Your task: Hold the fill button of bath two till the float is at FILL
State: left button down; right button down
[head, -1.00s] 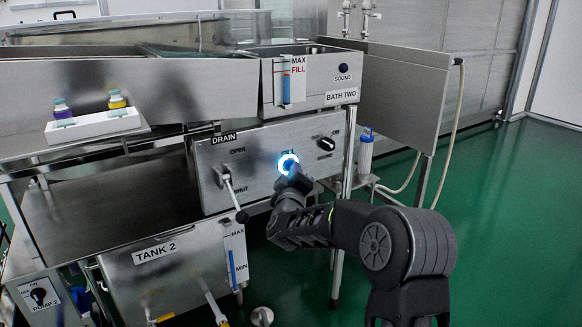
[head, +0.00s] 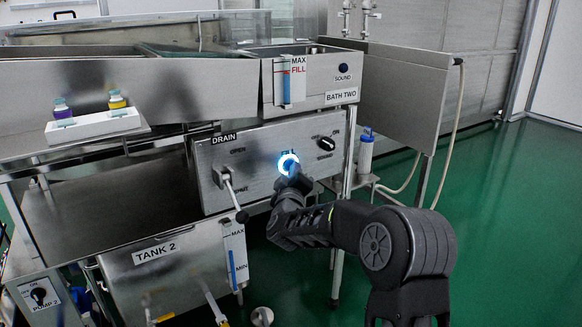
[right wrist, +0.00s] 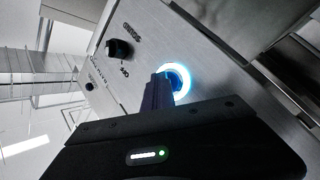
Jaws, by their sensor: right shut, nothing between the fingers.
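The fill button (head: 288,163) glows as a blue-white ring on the steel front panel under bath two; it also shows in the right wrist view (right wrist: 178,76). My right gripper (head: 293,178) is shut and empty, with its fingertips at the button, partly covering it. In the right wrist view the fingers (right wrist: 160,92) reach the ring's face and seem to touch it. The bath two gauge (head: 288,82) has a blue column standing close to the red FILL mark; its exact top is too small to read. My left gripper is not in view.
The drain lever (head: 231,192) hangs just left of my right gripper. A black knob (head: 326,144) sits right of the button. Below are tank 2 (head: 165,275) and its gauge (head: 236,258). Bottles stand on a white holder (head: 95,124) at left. The green floor at right is open.

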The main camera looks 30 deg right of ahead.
dwell(0.7)
jog(key=shift+s, duration=0.8)
jog(key=shift+s, duration=2.55)
